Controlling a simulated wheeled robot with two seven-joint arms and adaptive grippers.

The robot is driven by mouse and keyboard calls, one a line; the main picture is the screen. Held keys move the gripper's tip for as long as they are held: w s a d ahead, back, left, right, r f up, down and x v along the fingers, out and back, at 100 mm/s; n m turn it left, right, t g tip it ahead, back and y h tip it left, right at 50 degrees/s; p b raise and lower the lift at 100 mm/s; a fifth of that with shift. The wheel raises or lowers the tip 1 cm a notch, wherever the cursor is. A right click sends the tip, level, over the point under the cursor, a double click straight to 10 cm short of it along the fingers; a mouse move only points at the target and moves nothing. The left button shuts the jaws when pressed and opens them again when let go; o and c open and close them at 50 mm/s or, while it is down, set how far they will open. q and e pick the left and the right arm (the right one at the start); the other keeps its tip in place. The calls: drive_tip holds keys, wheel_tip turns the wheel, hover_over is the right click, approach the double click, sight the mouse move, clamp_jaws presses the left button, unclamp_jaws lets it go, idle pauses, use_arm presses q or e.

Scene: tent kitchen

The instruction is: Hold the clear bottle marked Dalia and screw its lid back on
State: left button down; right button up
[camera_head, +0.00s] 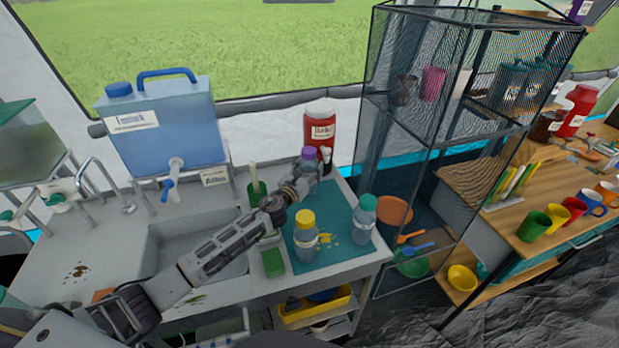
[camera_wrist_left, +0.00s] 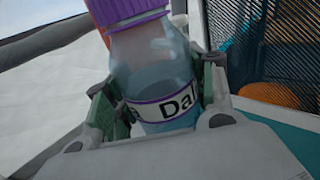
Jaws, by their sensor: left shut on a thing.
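The clear bottle (camera_wrist_left: 150,68) marked Dalia stands between the fingers of my left gripper (camera_wrist_left: 158,95) in the left wrist view. The gripper is shut on it around its purple-edged label. A ribbed purple lid (camera_wrist_left: 125,8) sits on top of the bottle; I cannot tell how tightly it is turned on. In the head view my left gripper (camera_head: 305,178) holds the bottle at the back of the teal mat (camera_head: 335,205), and its purple lid (camera_head: 308,152) shows on top. The gripper hides most of the bottle there. My right gripper is not in view.
Bottles with a yellow lid (camera_head: 305,220) and a teal lid (camera_head: 365,215) stand on the mat with yellow scraps between. A red jar (camera_head: 320,128) stands behind the held bottle. A green sponge (camera_head: 273,262) lies left of the mat; a mesh cabinet (camera_head: 410,150) stands right.

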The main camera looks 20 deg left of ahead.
use_arm(q)
drive_tip(key=shift+f, duration=0.5)
drive_tip(key=shift+f+b, duration=0.55)
drive_tip(key=shift+f, duration=0.7)
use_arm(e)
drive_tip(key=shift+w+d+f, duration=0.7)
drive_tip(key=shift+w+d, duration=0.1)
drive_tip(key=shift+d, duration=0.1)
use_arm(q)
drive_tip(key=shift+f, duration=0.15)
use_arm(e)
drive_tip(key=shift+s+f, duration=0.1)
